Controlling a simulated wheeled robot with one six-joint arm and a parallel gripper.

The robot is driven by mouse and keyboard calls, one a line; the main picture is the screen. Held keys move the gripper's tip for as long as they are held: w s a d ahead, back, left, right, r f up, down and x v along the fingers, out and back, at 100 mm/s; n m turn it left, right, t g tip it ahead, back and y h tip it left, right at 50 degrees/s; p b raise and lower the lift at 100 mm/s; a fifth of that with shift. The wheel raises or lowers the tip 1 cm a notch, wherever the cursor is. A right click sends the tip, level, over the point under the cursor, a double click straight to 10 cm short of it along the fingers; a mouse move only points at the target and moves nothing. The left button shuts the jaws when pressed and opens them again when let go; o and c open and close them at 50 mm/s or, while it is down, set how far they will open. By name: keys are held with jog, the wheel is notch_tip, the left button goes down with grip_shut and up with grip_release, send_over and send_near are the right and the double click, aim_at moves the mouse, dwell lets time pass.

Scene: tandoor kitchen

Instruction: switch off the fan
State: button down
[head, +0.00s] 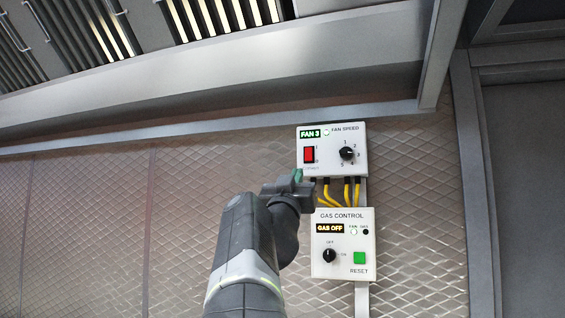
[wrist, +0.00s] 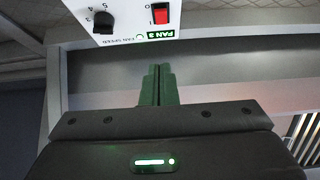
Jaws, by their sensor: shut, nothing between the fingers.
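The white fan speed box (head: 331,167) is on the wall in the head view. Its green display (head: 310,134) reads FAN 3, and a small lamp beside it is lit. The red rocker switch (head: 309,154) is at its left; the black speed knob (head: 347,153) is at its right. In the wrist view the box appears upside down at the top, with the red switch (wrist: 160,13) and the knob (wrist: 103,22). My gripper (head: 298,175) has green fingers, shut and empty, just below and left of the switch; they also show in the wrist view (wrist: 158,70). Contact cannot be told.
The gas control box (head: 343,215) hangs just below, reading GAS OFF, with a black knob (head: 329,255) and green reset button (head: 359,258). Yellow cables (head: 344,192) link the boxes. A metal hood (head: 230,80) overhangs above. The wall at left is bare.

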jog(key=p, duration=0.4)
send_near(310, 154)
notch_tip(310, 154, up, 4)
jog(key=w, duration=0.1)
jog(key=w+d, duration=0.1)
jog(key=w, duration=0.1)
jog(key=shift+w+d+f, duration=0.1)
jog(key=shift+d+f, duration=0.05)
jog(key=shift+w+d, duration=0.2)
jog(key=shift+w, duration=0.3)
jog(key=shift+f, duration=0.1)
